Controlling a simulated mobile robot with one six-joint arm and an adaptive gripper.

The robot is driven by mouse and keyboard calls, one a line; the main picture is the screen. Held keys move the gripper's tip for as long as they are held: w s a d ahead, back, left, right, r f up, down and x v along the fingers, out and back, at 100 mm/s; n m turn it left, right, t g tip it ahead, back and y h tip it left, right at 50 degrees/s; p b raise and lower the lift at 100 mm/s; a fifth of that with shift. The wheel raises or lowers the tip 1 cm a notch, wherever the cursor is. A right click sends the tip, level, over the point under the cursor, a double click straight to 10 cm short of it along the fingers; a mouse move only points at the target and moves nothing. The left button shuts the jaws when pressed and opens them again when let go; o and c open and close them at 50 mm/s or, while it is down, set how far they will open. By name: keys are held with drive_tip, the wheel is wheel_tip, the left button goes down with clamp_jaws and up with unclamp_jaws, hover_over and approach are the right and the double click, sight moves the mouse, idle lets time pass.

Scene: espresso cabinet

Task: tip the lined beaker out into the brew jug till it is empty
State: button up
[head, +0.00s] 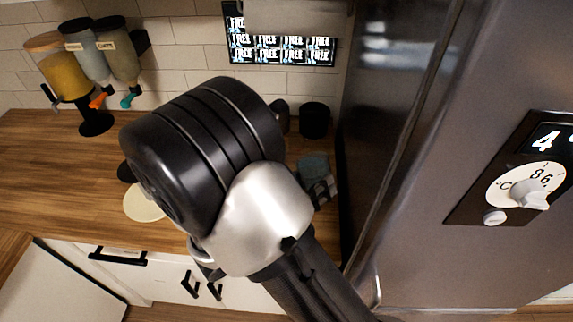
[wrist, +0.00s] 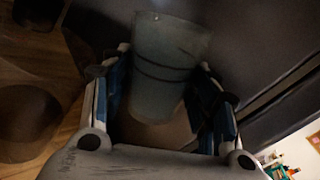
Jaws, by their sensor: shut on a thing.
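The lined beaker (wrist: 168,62) is a grey-green, cloudy vessel with dark lines around it. It sits between the blue-padded fingers of my gripper (wrist: 163,105), which is shut on it. In the head view the beaker (head: 313,166) shows just right of my arm, and my gripper (head: 318,188) is around its lower part. It looks roughly upright there. What is inside the beaker cannot be made out. I cannot pick out the brew jug for sure; my arm hides much of the counter.
A black canister (head: 314,120) stands behind the beaker near the wall. A dark round vessel (wrist: 27,112) shows at the left of the wrist view. A large steel cabinet (head: 420,120) rises close on the right. Dispensers (head: 68,75) stand far left. A pale disc (head: 143,204) lies on the counter (head: 50,160).

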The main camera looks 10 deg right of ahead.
drive_tip(key=shift+w+a+r+n+p, duration=0.4)
drive_tip(key=shift+w+r+n+p, duration=0.15)
drive_tip(key=shift+n+p, duration=0.4)
idle(0.4)
drive_tip(key=shift+w+f+n, duration=0.1)
drive_tip(key=shift+f+n, duration=0.15)
drive_tip(key=shift+n, duration=0.7)
idle(0.4)
drive_tip(key=shift+r+n+p, duration=0.5)
drive_tip(key=shift+n+p, duration=0.2)
drive_tip(key=shift+n, duration=0.1)
idle(0.6)
drive_tip(key=shift+f+n, duration=0.3)
drive_tip(key=shift+n, duration=0.6)
idle(0.4)
drive_tip(key=shift+a+r+n+p, duration=0.1)
drive_tip(key=shift+r+n+p, duration=0.4)
drive_tip(key=shift+n, duration=0.4)
idle(0.5)
drive_tip(key=shift+w+a+r+n+p, duration=0.4)
drive_tip(key=shift+w+n+p, duration=0.25)
drive_tip(key=shift+p, duration=1.05)
